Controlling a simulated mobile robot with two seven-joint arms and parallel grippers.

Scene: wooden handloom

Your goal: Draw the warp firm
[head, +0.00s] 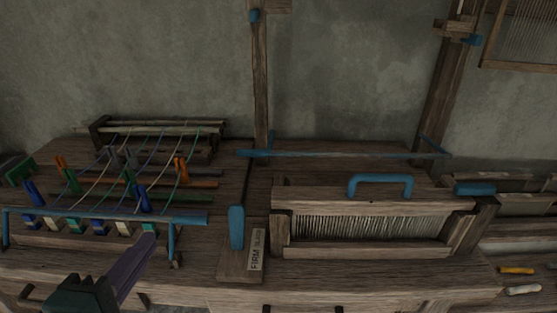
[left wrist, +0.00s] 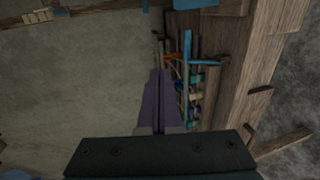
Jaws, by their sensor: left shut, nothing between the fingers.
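The warp shows as several pale and blue threads (head: 148,158) curving over the rack at the left of the loom. A blue lever (head: 236,227) stands beside a small plate marked FIRM (head: 257,249). My left gripper (head: 150,238) is at the lower left in the head view, just in front of the blue bar (head: 110,217). Its purple fingers are together with nothing between them; they also show in the left wrist view (left wrist: 160,76). I cannot tell whether the fingertips touch the bar. The right gripper is not seen.
The reed frame (head: 372,250) with a blue handle (head: 380,178) stands right of the lever. A long blue rod (head: 340,154) runs behind it. Wooden posts (head: 260,90) rise at the back. Several coloured pegs (head: 68,178) crowd the left rack. Yellow and white pieces (head: 517,270) lie at right.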

